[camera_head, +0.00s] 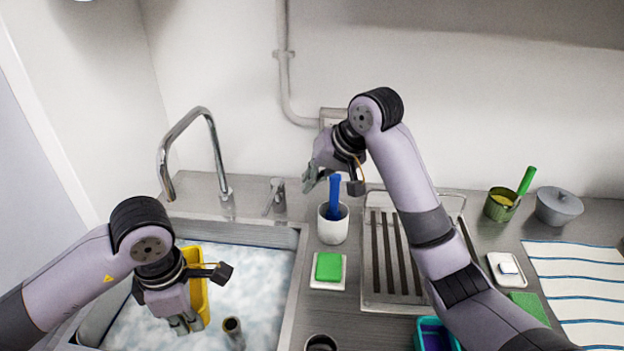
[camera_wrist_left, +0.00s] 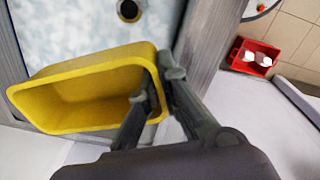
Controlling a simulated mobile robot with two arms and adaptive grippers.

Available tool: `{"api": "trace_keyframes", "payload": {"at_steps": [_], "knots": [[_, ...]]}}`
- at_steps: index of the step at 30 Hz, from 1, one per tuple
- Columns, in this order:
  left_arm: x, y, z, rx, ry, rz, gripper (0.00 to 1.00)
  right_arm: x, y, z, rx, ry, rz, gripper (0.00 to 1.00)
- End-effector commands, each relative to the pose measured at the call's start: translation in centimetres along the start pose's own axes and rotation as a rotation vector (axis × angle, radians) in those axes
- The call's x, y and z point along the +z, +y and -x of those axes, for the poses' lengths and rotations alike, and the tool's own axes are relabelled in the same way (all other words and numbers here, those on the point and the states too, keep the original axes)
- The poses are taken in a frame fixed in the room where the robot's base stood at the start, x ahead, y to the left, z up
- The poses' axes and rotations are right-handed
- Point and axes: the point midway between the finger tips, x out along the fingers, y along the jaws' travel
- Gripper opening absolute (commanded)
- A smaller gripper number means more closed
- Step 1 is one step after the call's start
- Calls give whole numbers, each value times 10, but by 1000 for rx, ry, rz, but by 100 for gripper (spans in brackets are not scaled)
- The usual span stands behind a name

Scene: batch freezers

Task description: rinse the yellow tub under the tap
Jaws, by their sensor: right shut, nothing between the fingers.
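The yellow tub (camera_head: 198,285) is over the left part of the sink (camera_head: 292,265), mostly hidden behind my left gripper (camera_head: 185,323). In the left wrist view the tub (camera_wrist_left: 70,98) is tilted with its open mouth in sight, and looks empty inside. The left gripper's fingers (camera_wrist_left: 158,88) straddle the tub wall near one end, one inside and one outside. The curved metal tap (camera_head: 200,112) stands behind the sink, its spout above and left of the tub. I see no stream from it. My right gripper (camera_head: 312,180) is shut and empty above the counter, left of the blue handle.
A lever (camera_head: 277,195) stands right of the tap. A white cup (camera_head: 332,228) holds a blue-handled tool. A green sponge (camera_head: 328,266), drain rack (camera_head: 400,295) and teal container (camera_head: 432,332) are on the counter.

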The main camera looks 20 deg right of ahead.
Motion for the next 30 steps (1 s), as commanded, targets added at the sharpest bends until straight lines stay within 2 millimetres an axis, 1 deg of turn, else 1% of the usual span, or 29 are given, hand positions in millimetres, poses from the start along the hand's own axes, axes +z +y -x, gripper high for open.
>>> {"api": "trace_keyframes", "payload": {"at_steps": [4, 19, 24, 30], "knots": [[1, -6, 7, 1, -1, -2, 0, -2, -1, 3, 0, 0, 0, 0], [2, -44, 39, 1, 0, -2, 0, -6, -7, 14, 0, 0, 0, 0], [2, -48, 42, 1, 0, 0, 0, -7, -7, 14, 0, 0, 0, 0], [2, -49, 42, 1, 0, 0, 0, -7, -7, 14, 0, 0, 0, 0]]}}
